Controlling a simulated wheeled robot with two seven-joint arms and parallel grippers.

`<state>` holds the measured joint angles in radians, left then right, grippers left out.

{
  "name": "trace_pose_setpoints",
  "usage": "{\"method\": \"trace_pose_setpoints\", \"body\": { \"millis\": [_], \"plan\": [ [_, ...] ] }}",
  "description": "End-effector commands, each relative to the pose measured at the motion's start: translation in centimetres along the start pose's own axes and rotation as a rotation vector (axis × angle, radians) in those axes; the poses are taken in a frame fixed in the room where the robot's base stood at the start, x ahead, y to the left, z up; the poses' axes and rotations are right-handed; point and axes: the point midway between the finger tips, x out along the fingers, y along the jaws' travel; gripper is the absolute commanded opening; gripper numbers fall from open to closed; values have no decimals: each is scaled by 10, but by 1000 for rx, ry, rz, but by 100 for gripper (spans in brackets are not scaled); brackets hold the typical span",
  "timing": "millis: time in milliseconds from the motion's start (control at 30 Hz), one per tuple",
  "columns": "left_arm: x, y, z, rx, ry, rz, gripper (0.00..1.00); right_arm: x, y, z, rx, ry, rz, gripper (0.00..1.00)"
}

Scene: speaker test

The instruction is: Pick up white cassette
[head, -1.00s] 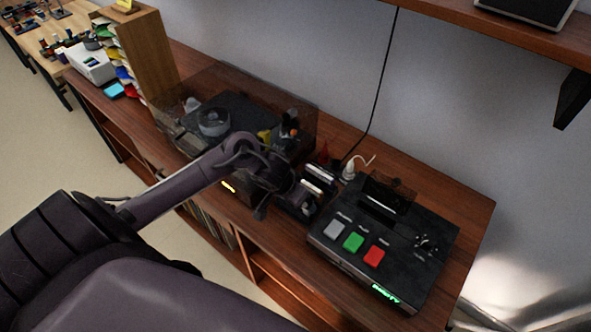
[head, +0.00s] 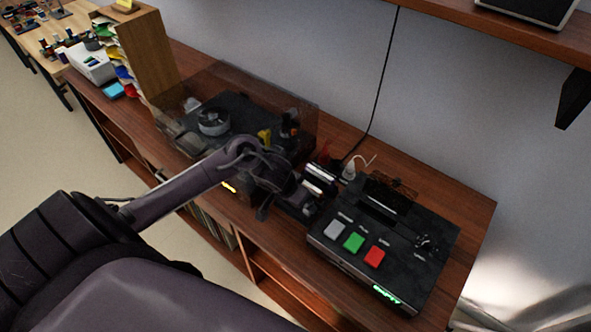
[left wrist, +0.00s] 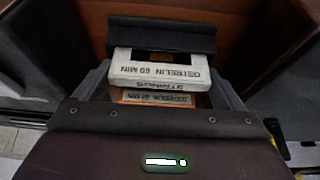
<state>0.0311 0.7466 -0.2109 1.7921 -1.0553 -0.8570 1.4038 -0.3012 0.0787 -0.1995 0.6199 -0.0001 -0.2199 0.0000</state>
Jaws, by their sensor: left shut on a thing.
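The white cassette (left wrist: 150,72) lies between the fingers of my left gripper (left wrist: 163,90) in the left wrist view. It has dark upside-down lettering on its edge. My left gripper is shut on it. An orange cassette (left wrist: 125,95) with a pale label shows just below it, partly hidden. A black block (left wrist: 160,35) is right behind the white cassette. In the head view my left gripper (head: 308,190) is over the wooden cabinet, just left of the black player; the cassette is hard to make out there. My right gripper is not in view.
The black player (head: 330,255) has grey, green and red buttons and a lit green display. A turntable (head: 213,120) with a clear cover stands behind my left arm. A white plug and cable (head: 350,168) lie behind the gripper. A shelf (head: 500,40) overhangs at upper right.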

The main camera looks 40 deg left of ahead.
Motion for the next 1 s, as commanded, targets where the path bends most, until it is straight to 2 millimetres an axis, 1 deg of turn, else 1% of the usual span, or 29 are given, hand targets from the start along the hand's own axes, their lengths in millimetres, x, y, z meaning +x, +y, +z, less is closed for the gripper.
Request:
{"method": "trace_pose_setpoints", "body": {
  "millis": [167,267,367,567,600,700,800,1000],
  "plan": [
    [-18,0,-9,0,5,1,57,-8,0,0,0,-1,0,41],
    [-36,0,-16,1,6,0,57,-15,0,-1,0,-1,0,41],
    [-59,0,-27,1,8,-1,57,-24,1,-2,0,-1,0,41],
    [-113,-1,-49,4,9,-3,57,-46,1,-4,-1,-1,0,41],
    [-127,-2,-54,6,8,-6,57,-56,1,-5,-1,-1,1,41],
    [-149,-2,-63,5,5,-7,57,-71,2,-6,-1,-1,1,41],
    [-165,-2,-70,3,5,-6,57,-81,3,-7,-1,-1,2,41],
    [-182,-1,-76,1,4,-2,57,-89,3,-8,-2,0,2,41]
  ]
}}
